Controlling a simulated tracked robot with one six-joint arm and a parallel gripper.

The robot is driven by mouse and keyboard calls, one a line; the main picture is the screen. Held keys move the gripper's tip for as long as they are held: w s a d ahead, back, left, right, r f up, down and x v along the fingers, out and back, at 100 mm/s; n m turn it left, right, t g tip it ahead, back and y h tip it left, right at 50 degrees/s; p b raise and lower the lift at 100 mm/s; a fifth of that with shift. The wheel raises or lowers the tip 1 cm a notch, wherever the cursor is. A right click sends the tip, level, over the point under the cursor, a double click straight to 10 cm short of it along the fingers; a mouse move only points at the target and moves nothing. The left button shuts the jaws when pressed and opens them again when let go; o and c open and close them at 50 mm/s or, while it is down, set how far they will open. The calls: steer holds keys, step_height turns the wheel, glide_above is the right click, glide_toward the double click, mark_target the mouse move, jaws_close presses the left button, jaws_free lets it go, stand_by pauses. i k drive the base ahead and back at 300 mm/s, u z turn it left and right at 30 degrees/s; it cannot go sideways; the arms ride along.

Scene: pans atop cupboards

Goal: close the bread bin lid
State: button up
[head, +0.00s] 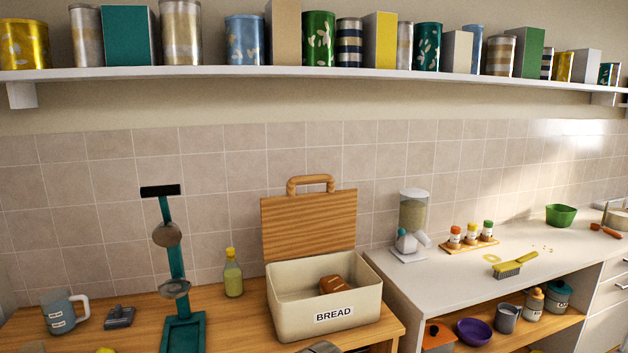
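The cream bread bin (290,316), marked BREAD, stands on the wooden worktop in the head view. Its wooden lid (308,226) is open. It stands up at the back edge of the bin, with its curved wooden handle (311,181) at the top. A brown loaf (334,285) lies inside, partly hidden by the front wall. I cannot make out my gripper in this view. A small grey shape (321,347) shows at the bottom edge, too cut off to identify.
A teal stand with grey discs (175,262) and an oil bottle (232,273) are left of the bin. A mug (62,312) is farther left. The white counter (420,278) on the right holds a dispenser (413,213). Above runs a loaded shelf (300,71).

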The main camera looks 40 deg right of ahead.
mark_target(293, 226)
steer(key=z, duration=0.05)
steer(key=i, duration=0.95)
steer(key=u, duration=0.05)
